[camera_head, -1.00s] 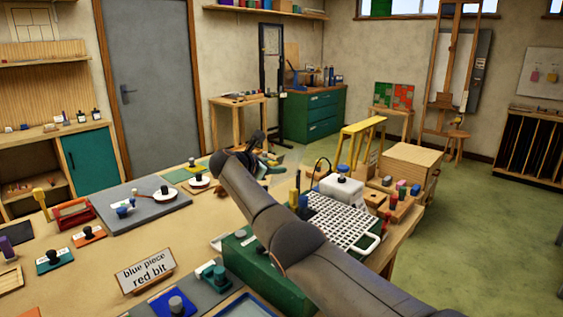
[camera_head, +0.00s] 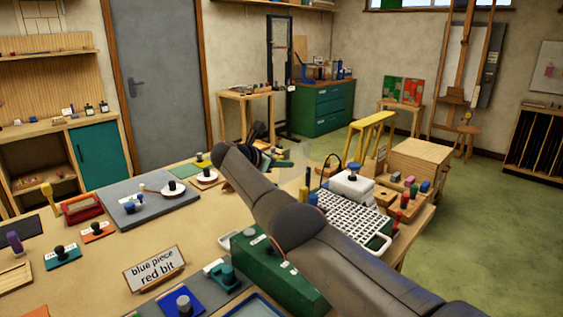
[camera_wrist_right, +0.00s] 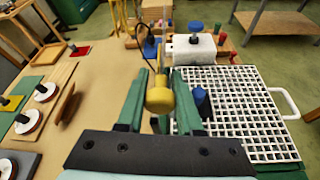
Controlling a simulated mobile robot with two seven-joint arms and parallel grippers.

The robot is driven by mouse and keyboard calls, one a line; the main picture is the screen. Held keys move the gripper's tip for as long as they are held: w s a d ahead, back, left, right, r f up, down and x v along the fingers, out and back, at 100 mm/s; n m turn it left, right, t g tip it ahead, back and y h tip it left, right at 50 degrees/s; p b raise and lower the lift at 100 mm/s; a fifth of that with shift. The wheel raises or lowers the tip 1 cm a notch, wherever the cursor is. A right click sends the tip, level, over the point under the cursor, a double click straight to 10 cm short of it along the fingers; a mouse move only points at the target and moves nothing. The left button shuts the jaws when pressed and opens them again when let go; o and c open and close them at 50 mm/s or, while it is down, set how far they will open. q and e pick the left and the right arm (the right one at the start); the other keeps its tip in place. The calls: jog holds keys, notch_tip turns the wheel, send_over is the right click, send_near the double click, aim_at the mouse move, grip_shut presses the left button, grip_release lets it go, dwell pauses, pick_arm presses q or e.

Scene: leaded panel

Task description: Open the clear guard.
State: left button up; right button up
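The clear guard (camera_head: 299,157) shows only as a faint see-through patch beside the grid-topped machine in the head view; its edges are hard to make out. My right gripper (camera_head: 275,155) is at its left, partly hidden behind my own arm. In the right wrist view the green fingers of my right gripper (camera_wrist_right: 160,97) stand on either side of a yellow knob (camera_wrist_right: 160,98) on a pale stem. The knob fills the gap between them. I cannot tell for sure that the knob belongs to the guard. My left gripper is not in view.
The machine has a white grid top (camera_head: 352,218), a white block (camera_head: 352,187) with a blue knob and a green base (camera_head: 268,272). A sign (camera_head: 155,268) reads "blue piece red bit". Several coloured knobs and a grey board (camera_head: 150,206) occupy the bench at left.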

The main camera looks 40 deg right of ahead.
jog(key=o, duration=0.4)
jog(key=shift+a, duration=0.15)
jog(key=shift+a+r, duration=0.2)
jog(key=shift+a, duration=0.35)
jog(key=b+v, duration=0.2)
jog(key=v, duration=0.9)
